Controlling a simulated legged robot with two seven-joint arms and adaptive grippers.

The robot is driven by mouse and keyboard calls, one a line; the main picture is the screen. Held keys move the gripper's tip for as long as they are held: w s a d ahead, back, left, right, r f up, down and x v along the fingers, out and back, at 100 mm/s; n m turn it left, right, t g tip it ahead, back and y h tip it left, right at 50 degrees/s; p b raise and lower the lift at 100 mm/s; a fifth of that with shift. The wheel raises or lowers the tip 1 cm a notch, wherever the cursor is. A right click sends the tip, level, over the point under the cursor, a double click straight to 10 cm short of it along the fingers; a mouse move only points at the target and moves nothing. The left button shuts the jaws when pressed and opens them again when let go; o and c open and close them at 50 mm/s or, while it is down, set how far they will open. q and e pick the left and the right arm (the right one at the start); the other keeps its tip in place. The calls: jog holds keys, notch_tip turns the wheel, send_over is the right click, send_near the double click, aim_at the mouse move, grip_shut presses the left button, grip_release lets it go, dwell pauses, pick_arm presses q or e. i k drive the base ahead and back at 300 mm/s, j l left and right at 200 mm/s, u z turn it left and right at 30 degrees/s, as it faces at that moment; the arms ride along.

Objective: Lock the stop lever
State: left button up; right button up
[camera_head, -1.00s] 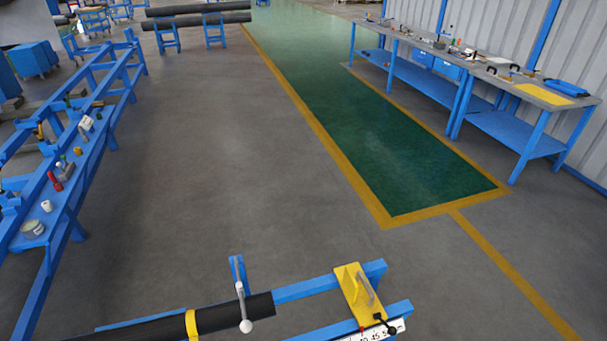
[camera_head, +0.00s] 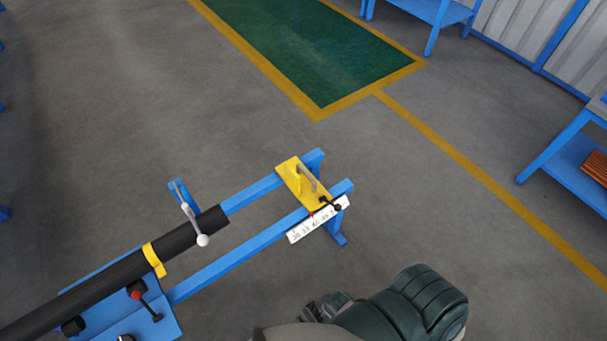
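The yellow stop block (camera_head: 306,184) sits across the two blue rails of a stand, with a grey handle on top. A short black lever with a round black knob (camera_head: 337,207) sticks out at its right end, beside a white number scale (camera_head: 318,219); I take it for the stop lever. Whether it is locked cannot be told. My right arm, in dark green and grey, shows at the bottom. Its gripper (camera_head: 330,306) seems to be the small grey part there, below and apart from the scale; its fingers are not clear. My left gripper is not in view.
A black pipe (camera_head: 110,277) with a yellow band lies on the stand at left. A grey lever with a white knob (camera_head: 203,240) and a red-knobbed lever (camera_head: 136,294) stand by it. Blue benches (camera_head: 580,160) stand at right. The floor beyond the stand is clear.

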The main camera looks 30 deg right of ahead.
aim_at(338, 207)
jog(key=z, duration=1.5)
